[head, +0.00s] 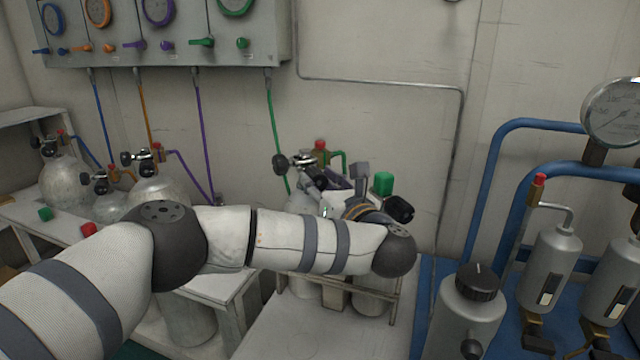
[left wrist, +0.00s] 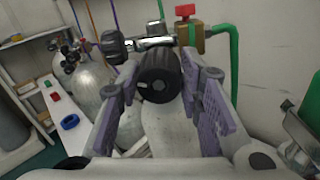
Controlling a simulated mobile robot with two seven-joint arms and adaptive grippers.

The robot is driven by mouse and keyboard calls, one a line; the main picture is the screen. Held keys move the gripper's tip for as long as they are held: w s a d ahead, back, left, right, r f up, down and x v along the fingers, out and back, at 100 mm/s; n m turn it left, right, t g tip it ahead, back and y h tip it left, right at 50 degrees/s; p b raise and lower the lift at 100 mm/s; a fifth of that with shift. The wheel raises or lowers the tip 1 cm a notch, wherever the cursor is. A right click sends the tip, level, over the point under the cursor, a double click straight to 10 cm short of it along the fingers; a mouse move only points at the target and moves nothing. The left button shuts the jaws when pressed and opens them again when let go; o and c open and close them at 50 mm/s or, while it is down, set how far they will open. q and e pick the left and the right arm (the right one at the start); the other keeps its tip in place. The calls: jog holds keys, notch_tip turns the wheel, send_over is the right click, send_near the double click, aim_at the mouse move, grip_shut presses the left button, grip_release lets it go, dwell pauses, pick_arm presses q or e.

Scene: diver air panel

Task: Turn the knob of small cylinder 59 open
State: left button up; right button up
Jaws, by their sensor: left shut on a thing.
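In the left wrist view, my left gripper (left wrist: 158,88) has its two purple-grey fingers on either side of a round black knob (left wrist: 160,70) and is shut on it. The knob sits at the top of a pale cylinder (left wrist: 172,130), below a brass valve with a red cap (left wrist: 185,11) and a green hose (left wrist: 234,55). In the head view, my left forearm hides most of this cylinder, and the gripper (head: 328,192) reaches the valve from behind it. I cannot read the number 59 on any cylinder. My right gripper is not in view.
A second black knob (head: 280,165) sticks out left of the valve. Several grey cylinders (head: 68,185) with valves stand on the left bench. A gauge panel (head: 165,35) hangs above. Blue pipes (head: 500,165) and a grey bottle with a black cap (head: 470,315) stand at right.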

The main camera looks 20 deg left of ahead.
pick_arm(q)
jog(key=shift+r, duration=0.1)
jog(key=o, duration=1.2)
jog(key=v, duration=0.7)
jog(key=shift+s+d, duration=0.15)
jog(key=shift+s, duration=0.05)
